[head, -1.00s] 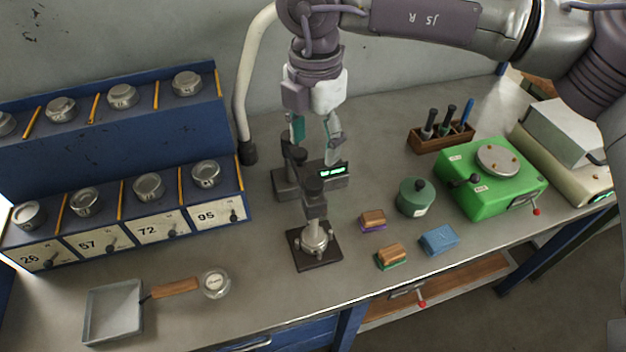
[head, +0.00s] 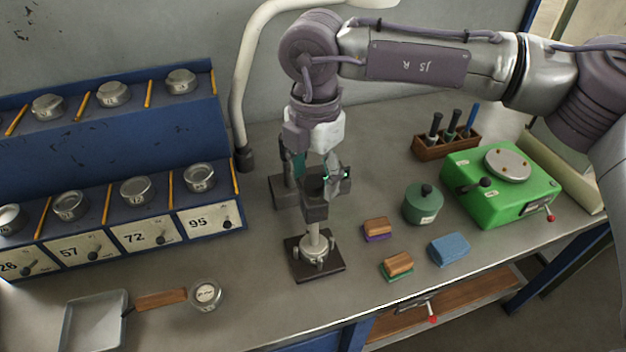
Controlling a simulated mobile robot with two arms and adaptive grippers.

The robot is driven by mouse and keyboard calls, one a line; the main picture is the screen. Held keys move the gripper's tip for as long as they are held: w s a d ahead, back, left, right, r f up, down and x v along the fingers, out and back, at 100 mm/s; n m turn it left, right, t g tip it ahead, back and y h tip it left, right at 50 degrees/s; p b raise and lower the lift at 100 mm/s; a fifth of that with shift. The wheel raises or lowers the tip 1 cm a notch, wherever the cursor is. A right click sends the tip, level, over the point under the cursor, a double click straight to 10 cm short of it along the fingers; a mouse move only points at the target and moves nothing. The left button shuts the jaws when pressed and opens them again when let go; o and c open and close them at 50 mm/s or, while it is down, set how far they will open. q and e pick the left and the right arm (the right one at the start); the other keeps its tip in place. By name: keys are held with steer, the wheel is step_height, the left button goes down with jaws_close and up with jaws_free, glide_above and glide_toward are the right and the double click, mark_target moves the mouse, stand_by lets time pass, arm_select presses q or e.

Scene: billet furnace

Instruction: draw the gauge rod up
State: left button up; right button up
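The gauge (head: 315,207) is a dark stand with a small lit green display, partly covered by my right gripper. Its pale rod (head: 314,236) reaches down to a round metal holder on a dark square base plate (head: 330,268). My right gripper (head: 317,174) points down at the top of the gauge head. Its fingers, one with a teal pad, stand apart on the left and right of the head's top. The rod's upper end is hidden, and contact cannot be made out. My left gripper is out of view.
Numbered blue bins with lidded tins (head: 136,190) stand at the left. A pan (head: 95,322) and a glass dish (head: 206,294) lie in front. A green pot (head: 422,204), small blocks (head: 397,265), a tool rack (head: 446,145) and a green machine (head: 500,182) stand right.

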steer(key=c, duration=0.9)
steer(key=shift+r+p, duration=1.55)
steer(key=shift+r, duration=2.85)
steer(key=o, duration=1)
steer(key=shift+f, duration=0.1)
step_height(320, 180, up, 6)
steer(key=shift+p, duration=1.15)
